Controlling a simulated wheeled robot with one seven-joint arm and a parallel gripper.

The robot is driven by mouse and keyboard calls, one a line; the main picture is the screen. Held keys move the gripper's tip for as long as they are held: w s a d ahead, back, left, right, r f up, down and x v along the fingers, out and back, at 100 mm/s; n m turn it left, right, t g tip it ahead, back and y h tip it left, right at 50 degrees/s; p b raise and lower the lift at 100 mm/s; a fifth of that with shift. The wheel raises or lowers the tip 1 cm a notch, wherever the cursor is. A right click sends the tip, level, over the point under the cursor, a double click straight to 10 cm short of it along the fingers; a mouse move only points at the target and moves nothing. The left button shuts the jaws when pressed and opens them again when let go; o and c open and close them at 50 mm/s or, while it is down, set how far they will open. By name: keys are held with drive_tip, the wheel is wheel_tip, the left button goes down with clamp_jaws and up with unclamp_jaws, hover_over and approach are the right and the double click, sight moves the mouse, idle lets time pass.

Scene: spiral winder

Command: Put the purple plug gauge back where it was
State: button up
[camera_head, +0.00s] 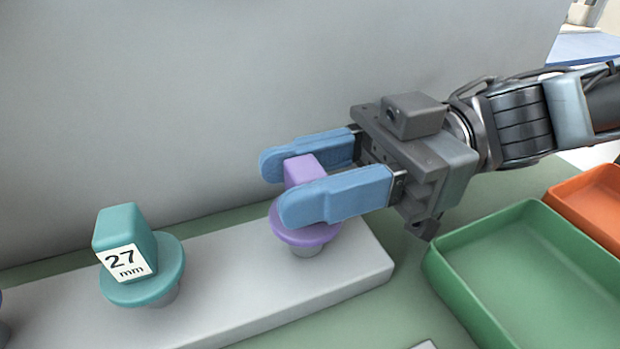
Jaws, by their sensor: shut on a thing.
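The purple plug gauge (306,170) has a block-shaped handle above a round flange, with a short grey shaft showing below. It is upright at the right end of the long light grey rack (345,275). My gripper (290,186) comes in from the right, its two blue fingers shut on the handle. The near finger hides part of the handle and flange. I cannot tell whether the gauge rests in the rack or is held slightly above it.
A teal plug gauge (128,240) marked "27 mm" stands in the rack to the left. A green tray (470,292) and an orange tray (575,193) lie at the right, both empty where visible. A large grey panel (200,90) rises behind the rack.

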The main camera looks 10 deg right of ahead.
drive_tip(key=shift+f, duration=0.3)
drive_tip(key=shift+s+d+f, duration=0.1)
drive_tip(key=shift+s+f, duration=0.05)
drive_tip(key=shift+f, duration=0.35)
drive_tip(key=o, duration=1.2)
drive_tip(key=shift+f+b, duration=0.1)
drive_tip(key=shift+b, duration=0.2)
drive_tip(key=shift+c, duration=0.2)
drive_tip(key=shift+r, duration=0.35)
drive_tip(key=r+p+v, duration=0.1)
drive_tip(key=p+v, duration=0.1)
drive_tip(key=v, duration=1)
